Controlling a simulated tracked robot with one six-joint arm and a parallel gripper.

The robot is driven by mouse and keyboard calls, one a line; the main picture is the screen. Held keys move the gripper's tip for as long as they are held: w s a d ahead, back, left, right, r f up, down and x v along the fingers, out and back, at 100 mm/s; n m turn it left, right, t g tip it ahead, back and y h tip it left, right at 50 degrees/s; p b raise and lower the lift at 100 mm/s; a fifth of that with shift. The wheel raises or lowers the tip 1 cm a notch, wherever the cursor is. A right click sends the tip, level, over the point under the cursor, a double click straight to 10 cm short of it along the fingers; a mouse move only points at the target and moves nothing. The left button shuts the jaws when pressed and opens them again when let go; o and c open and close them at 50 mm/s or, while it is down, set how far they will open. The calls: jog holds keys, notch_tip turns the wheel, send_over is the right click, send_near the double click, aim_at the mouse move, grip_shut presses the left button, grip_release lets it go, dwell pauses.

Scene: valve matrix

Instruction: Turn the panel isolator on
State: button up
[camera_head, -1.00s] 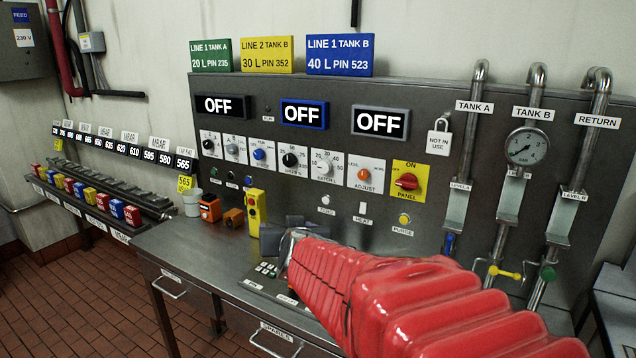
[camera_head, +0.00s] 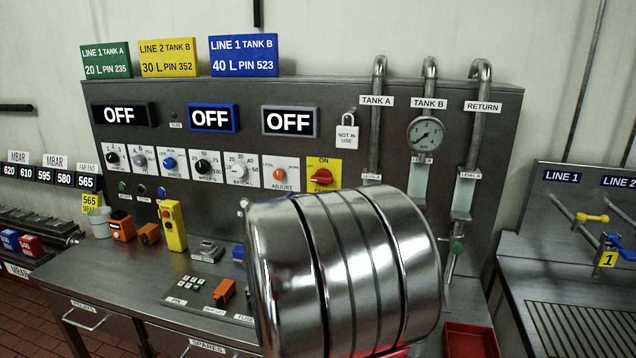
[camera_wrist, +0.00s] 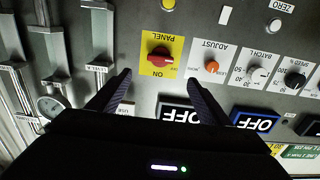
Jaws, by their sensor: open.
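The panel isolator is a red rotary knob (camera_head: 321,178) on a yellow plate marked ON at the top and PANEL at the bottom. It sits on the dark upright panel, right of the ADJUST dial. My arm hides part of the area below it. In the wrist view the picture is upside down, and the red knob (camera_wrist: 160,56) with its yellow plate shows ahead of my fingertips. My gripper (camera_wrist: 160,88) is open and empty, its two dark fingers either side of the knob's line and apart from it. In the head view my gripper is hidden behind my arm.
Three displays, one of them blue-framed (camera_head: 214,118), read OFF. A padlock tag (camera_head: 347,132) reading NOT IN USE hangs right of the knob. Pipes and a gauge (camera_head: 426,133) stand farther right. A yellow pendant (camera_head: 173,226) and orange blocks stand on the bench.

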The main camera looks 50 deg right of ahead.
aim_at(321, 180)
jog(key=shift+d, duration=0.1)
jog(key=x, duration=1.3)
jog(key=shift+w+d, duration=0.2)
jog(key=shift+c, duration=0.2)
jog(key=c, duration=1)
